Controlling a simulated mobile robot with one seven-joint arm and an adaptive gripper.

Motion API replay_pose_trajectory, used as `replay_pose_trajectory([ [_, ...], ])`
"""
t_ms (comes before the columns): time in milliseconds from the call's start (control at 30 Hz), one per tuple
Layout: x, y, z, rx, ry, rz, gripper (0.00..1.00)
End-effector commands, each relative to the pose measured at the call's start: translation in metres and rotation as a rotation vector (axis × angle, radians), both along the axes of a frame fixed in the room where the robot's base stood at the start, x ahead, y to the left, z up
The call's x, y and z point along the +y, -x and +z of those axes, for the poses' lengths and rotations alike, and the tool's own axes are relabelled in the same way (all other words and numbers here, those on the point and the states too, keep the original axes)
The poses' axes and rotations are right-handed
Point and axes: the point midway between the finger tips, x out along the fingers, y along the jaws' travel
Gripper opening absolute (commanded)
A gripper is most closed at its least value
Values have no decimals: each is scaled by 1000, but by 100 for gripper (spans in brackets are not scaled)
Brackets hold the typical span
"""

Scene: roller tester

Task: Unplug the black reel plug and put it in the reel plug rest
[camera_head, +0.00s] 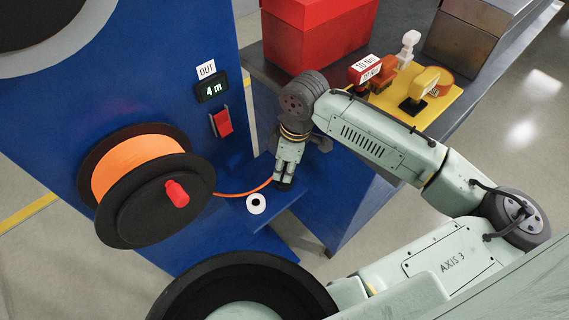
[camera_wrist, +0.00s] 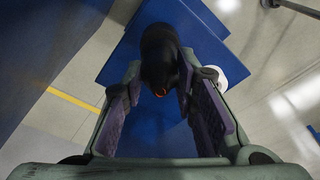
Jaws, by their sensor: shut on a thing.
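The black reel plug (camera_wrist: 160,48) is between the two fingers of my gripper (camera_wrist: 160,72) in the wrist view. A bit of orange shows at its near end. In the head view my gripper (camera_head: 287,178) is shut on it over the blue ledge, and only a dark end of the plug (camera_head: 284,186) shows below the fingers. The orange cable runs from the reel (camera_head: 140,170) to the plug. A white ring with a dark hole (camera_head: 256,204) is on the ledge left of the gripper; I cannot tell whether it is the rest or a socket.
The blue ledge (camera_head: 288,214) juts from the blue machine, which bears a "4 m" display (camera_head: 212,90) and a red switch (camera_head: 221,123). A grey bench at the back holds a red box (camera_head: 310,35) and a yellow board (camera_head: 440,103) with several items.

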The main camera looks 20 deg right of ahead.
Motion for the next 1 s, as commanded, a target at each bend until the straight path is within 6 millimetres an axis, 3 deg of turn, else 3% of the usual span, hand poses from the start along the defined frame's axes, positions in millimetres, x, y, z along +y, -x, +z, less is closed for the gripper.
replay_pose_trajectory([
  [467,0,0,-16,-1,-1,0,0],
  [500,0,0,-14,-1,0,0,29],
  [800,0,0,-14,-1,-1,0,49],
  [1000,0,0,-14,-1,-1,0,50],
])
